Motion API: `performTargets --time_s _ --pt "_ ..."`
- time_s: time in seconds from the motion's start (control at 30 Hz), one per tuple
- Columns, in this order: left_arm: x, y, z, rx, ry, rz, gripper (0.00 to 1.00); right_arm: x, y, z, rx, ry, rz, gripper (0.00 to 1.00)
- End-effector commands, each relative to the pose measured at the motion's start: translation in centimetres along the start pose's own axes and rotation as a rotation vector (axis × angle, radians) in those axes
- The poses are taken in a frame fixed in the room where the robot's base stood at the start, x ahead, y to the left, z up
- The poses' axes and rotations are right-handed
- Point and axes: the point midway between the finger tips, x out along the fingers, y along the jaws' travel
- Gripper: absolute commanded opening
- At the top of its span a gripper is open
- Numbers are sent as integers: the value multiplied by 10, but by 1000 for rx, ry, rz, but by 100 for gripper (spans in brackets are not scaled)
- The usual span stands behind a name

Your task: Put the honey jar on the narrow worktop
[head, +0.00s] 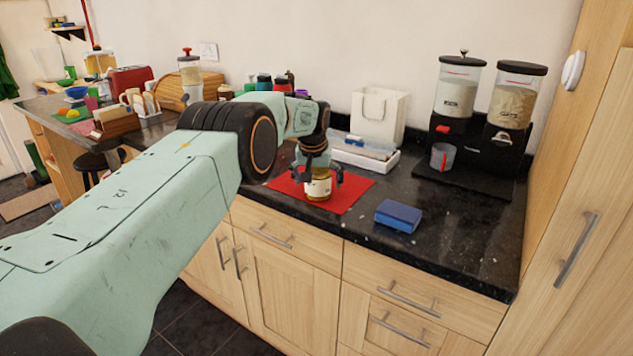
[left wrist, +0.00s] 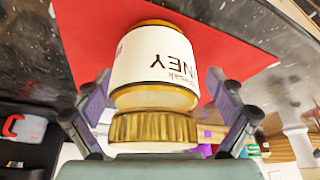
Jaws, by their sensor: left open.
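The honey jar (head: 318,187) stands upright on a red mat (head: 352,192) on the dark speckled worktop (head: 458,215). In the left wrist view the open fingers (left wrist: 160,108) flank the lid, with gaps to the jar visible. The jar's top is hidden by the gripper in the head view. My right gripper is not in view.
A blue sponge-like block (head: 398,216) lies right of the mat. A white tray (head: 362,155) and a white bag (head: 379,116) stand behind. A black dispenser stand (head: 465,158) is at the right. Another counter with several items (head: 80,112) is at the far left.

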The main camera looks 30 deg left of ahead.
Motion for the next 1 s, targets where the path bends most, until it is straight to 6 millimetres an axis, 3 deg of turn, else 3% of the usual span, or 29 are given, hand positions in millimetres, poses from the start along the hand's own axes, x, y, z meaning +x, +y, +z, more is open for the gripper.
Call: performTargets --time_s 0.17,1.0 --pt "0 1 0 1 0 0 93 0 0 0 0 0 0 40" --pt "-1 0 0 1 1 0 21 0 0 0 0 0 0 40"
